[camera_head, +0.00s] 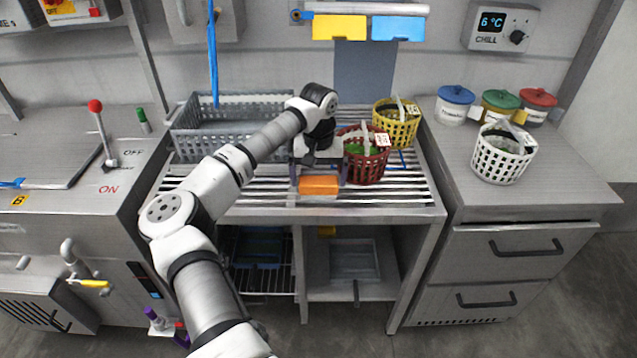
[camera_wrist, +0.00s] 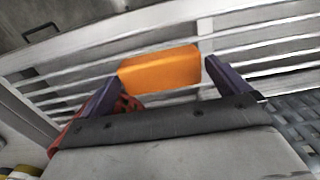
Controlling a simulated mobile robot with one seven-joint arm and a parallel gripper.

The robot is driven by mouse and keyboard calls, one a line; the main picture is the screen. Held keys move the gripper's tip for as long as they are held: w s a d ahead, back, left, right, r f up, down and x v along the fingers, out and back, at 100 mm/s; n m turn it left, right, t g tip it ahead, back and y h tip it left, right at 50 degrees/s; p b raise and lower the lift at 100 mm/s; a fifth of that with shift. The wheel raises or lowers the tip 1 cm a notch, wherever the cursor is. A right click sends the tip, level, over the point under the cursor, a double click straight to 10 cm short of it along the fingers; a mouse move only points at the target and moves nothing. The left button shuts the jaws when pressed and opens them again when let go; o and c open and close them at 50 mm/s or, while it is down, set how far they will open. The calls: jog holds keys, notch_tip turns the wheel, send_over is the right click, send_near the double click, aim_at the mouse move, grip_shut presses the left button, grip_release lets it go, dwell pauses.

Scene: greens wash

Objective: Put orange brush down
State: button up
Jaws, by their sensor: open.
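In the wrist view the orange brush (camera_wrist: 160,68) lies between and just beyond my two purple fingertips, over the white slats. My gripper (camera_head: 318,178) is low over the rack at the brush. In the wrist view my gripper (camera_wrist: 157,78) has its fingers spread wide, with a gap visible on the right side of the brush. The underside of the brush is hidden.
A red basket (camera_head: 366,168) stands close to the right of my gripper, with a yellow basket (camera_head: 395,128) behind it. A grey crate (camera_head: 215,145) is at left on the rack (camera_head: 400,200). A white basket (camera_head: 502,160) and lidded tubs (camera_head: 455,108) stand on the right counter.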

aim_at(319, 181)
notch_tip(319, 181, up, 10)
jog(key=b, duration=0.1)
jog(key=shift+r, duration=0.1)
